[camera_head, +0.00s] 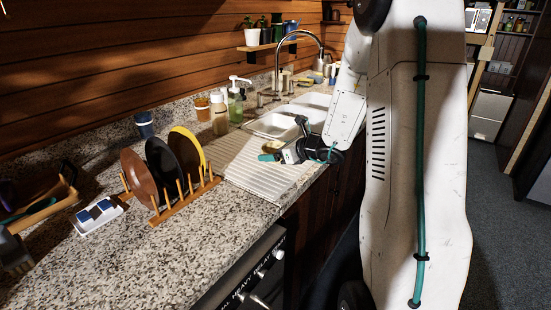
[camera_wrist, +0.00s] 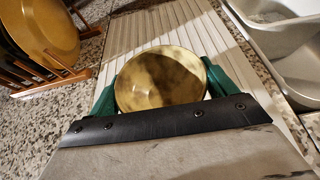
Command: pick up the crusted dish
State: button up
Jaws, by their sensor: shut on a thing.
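The crusted dish (camera_wrist: 160,78) is a round yellowish bowl with brown stains inside. In the wrist view it sits between the green fingers of my gripper (camera_wrist: 160,90), which are shut on its two sides. The ribbed draining board (camera_wrist: 150,28) lies behind and below it; I cannot tell whether the dish touches the board. In the head view my gripper (camera_head: 268,157) is over the draining board beside the sink, and the dish is mostly hidden behind it.
A wooden rack (camera_head: 186,205) with brown, black and yellow plates stands left of the draining board. The sink (camera_head: 272,126) and curved tap (camera_head: 300,36) lie behind my gripper. Soap bottles (camera_head: 236,105) stand by the wall. The speckled counter (camera_head: 180,262) in front is clear.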

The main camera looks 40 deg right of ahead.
jog(key=s+d+r, duration=0.2)
jog(key=s+d, duration=0.8)
jog(key=s, duration=0.2)
jog(key=shift+d, duration=0.3)
jog(key=o, duration=0.5)
jog(key=c, duration=0.5)
